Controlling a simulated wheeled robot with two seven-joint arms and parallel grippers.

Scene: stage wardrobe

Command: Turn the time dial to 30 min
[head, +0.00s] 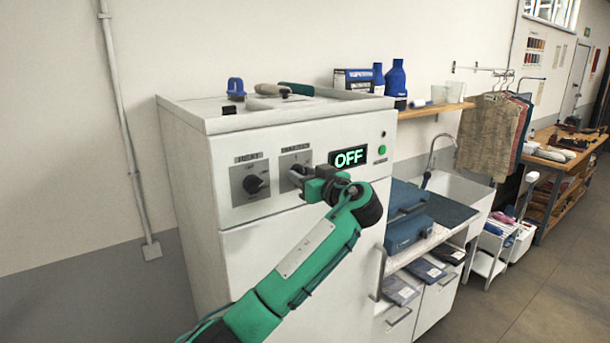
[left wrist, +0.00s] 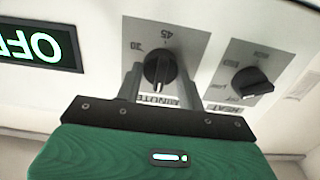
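The time dial (left wrist: 160,68) is a black knob on a grey plate marked MINUTES, on the front of a white machine (head: 285,250). In the left wrist view, which is upside down, its pale mark faces the MINUTES label. A number at the plate's left looks like 30, and 45 is at its top; other markings are hidden. My left gripper (left wrist: 160,82) has its two fingers on either side of the knob, with small gaps, so it looks open around it. In the head view the left gripper (head: 303,178) partly covers the dial. My right gripper is out of view.
A HEAT dial (head: 254,184) sits beside the time dial. The green display (head: 348,157) reads OFF, with a green button (head: 382,149) to its right. A blue case (head: 408,225) and a sink (head: 460,200) stand right of the machine.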

